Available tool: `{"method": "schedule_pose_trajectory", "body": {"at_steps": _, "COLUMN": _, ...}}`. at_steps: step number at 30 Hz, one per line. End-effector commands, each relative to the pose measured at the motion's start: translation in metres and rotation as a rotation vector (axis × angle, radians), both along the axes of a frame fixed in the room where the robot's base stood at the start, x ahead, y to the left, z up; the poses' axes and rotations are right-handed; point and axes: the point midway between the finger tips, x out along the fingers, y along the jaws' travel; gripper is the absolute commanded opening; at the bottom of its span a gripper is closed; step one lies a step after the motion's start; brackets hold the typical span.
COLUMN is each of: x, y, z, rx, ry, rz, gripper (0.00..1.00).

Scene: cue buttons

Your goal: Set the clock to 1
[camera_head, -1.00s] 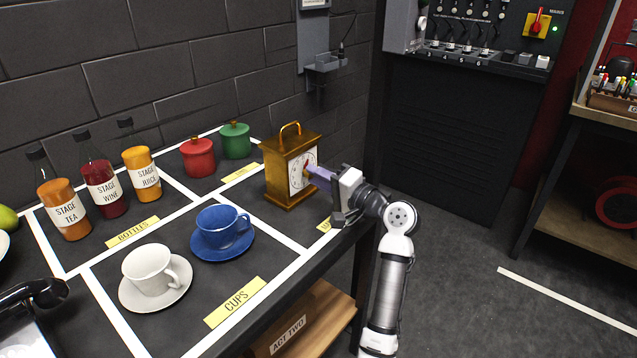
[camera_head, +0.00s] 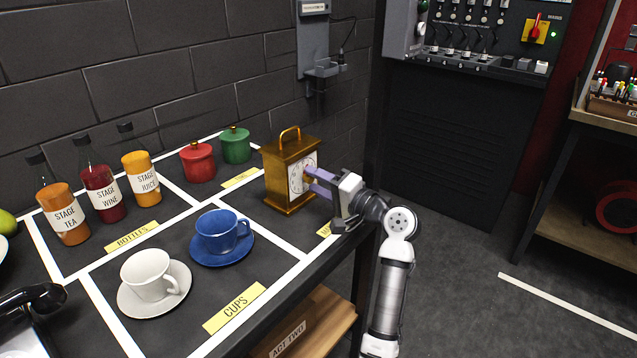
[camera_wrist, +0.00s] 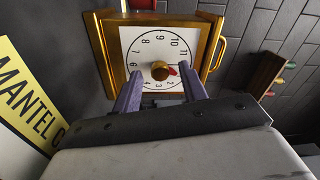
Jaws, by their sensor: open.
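A gold mantel clock (camera_head: 285,190) with a white dial stands upright at the table's back right edge. In the wrist view, the dial (camera_wrist: 130,45) appears turned sideways, with the 9 at the top. A brass knob (camera_wrist: 160,70) sits at its centre. A short red hand (camera_wrist: 173,71) points right in that view, towards the 12 and 1 side; the exact number is unclear. My gripper (camera_head: 314,180) is open in front of the dial. Its purple fingers (camera_wrist: 160,92) are spread on either side of the knob, with gaps to it.
A blue cup (camera_head: 218,232) and a white cup (camera_head: 150,275) stand on saucers left of the clock. Red (camera_head: 198,163) and green (camera_head: 236,146) canisters and several bottles (camera_head: 102,192) stand behind. A yellow label (camera_wrist: 25,105) lies near the clock.

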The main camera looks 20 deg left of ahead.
Motion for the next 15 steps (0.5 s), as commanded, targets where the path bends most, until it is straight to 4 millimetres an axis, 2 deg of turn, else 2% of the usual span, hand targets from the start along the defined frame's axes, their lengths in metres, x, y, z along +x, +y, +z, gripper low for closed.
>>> {"method": "schedule_pose_trajectory", "body": {"at_steps": 5, "x": -0.004, "y": -0.015, "z": -0.002, "rx": 0.001, "ry": 0.0, "rz": -0.004, "gripper": 0.42}}
{"method": "schedule_pose_trajectory", "body": {"at_steps": 15, "x": -0.03, "y": -0.086, "z": -0.006, "rx": 0.0, "ry": -0.001, "rz": -0.005, "gripper": 0.42}}
